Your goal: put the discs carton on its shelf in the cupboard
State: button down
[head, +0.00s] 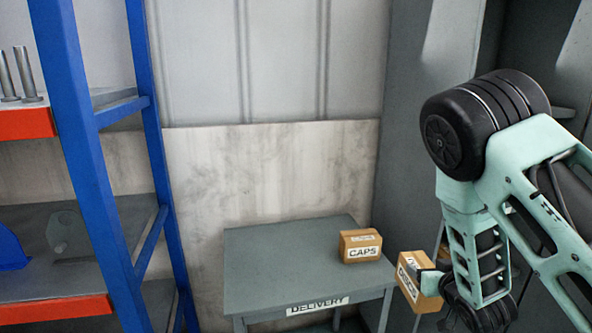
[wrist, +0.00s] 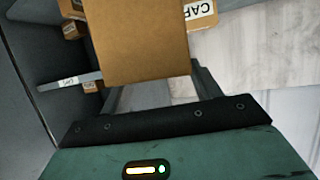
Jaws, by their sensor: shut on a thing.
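My gripper (head: 437,277) is shut on a brown carton (head: 413,279), held in the air to the right of the delivery table. The carton has a white label on one face, seen at an angle and too small to read surely. In the wrist view the held carton (wrist: 140,42) fills the upper middle as a plain brown face. The cupboard (wrist: 28,60) shows at the left of the wrist view, with a pale shelf edge (wrist: 68,82) bearing a small white tag. In the head view the grey cupboard (head: 405,130) stands behind my arm, its inside mostly hidden.
A carton marked CAPS (head: 360,246) sits on the grey table marked DELIVERY (head: 275,275). It partly shows in the wrist view (wrist: 200,14). Other small cartons (wrist: 92,86) are in the cupboard. A blue-framed rack (head: 85,150) with red-edged shelves stands at the left.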

aim_at(431, 305)
jog(key=s+f, duration=0.1)
jog(key=f, duration=0.1)
jog(key=s+f, duration=0.2)
jog(key=f, duration=0.1)
jog(key=s+f, duration=0.1)
jog(key=f, duration=0.1)
jog(key=shift+s+d+f, duration=0.15)
jog(key=shift+d+f, duration=0.05)
jog(key=v, duration=0.5)
jog(key=shift+s+f, duration=0.15)
jog(key=shift+s, duration=0.1)
jog(key=shift+a, duration=0.15)
